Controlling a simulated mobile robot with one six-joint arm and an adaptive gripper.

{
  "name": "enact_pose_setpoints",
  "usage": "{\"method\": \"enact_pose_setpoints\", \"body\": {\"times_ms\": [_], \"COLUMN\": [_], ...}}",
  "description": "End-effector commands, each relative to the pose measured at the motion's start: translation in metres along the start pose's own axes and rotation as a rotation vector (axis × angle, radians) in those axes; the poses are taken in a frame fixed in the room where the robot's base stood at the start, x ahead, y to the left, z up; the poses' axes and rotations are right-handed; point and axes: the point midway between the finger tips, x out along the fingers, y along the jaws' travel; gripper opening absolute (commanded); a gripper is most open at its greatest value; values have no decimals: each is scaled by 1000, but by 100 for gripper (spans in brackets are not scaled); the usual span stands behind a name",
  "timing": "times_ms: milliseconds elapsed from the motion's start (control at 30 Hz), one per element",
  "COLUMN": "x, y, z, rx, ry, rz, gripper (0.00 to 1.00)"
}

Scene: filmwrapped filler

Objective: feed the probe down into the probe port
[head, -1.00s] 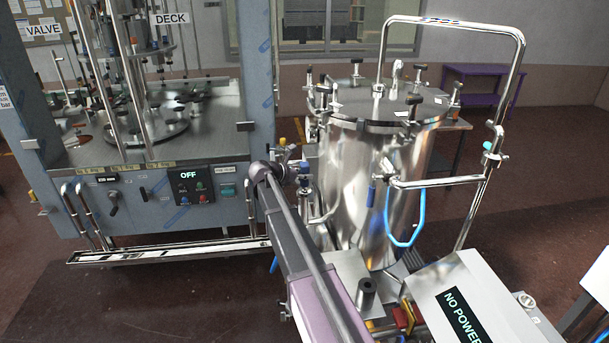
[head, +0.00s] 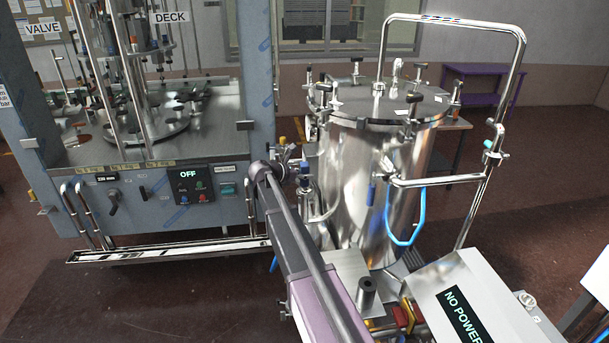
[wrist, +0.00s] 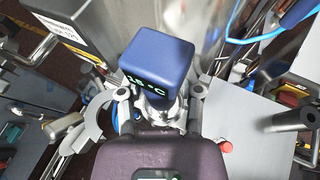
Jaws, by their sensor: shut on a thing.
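The probe has a blue box-shaped head (wrist: 157,62) with a lit green display that seems to read 15 °C. In the wrist view my gripper (wrist: 160,108) is shut on the probe just below this head, with one grey finger on each side. Its metal neck shows between the fingers. The lower probe and the probe port are hidden under the head and gripper, so I cannot tell whether the tip is in the port.
The grey filler cabinet (head: 225,190) stands to the left of my arm, with a panel reading OFF. A steel handrail (head: 500,100) and blue hose (head: 405,240) are on the tank's right. A box reading NO POWER (head: 480,300) is at front right. Pipes and fittings crowd the gripper.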

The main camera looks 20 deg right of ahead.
Motion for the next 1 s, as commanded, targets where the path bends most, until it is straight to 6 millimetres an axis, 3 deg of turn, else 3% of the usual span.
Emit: {"method": "enact_pose_setpoints", "body": {"times_ms": [300,333,467,1000], "x": [1,1,1,0], "y": [0,0,0,0], "z": [-2,-2,-2,0], "rx": [0,0,0,0], "ry": [-1,-1,-1,0], "rz": [0,0,0,0], "gripper": [0,49,86,86]}}
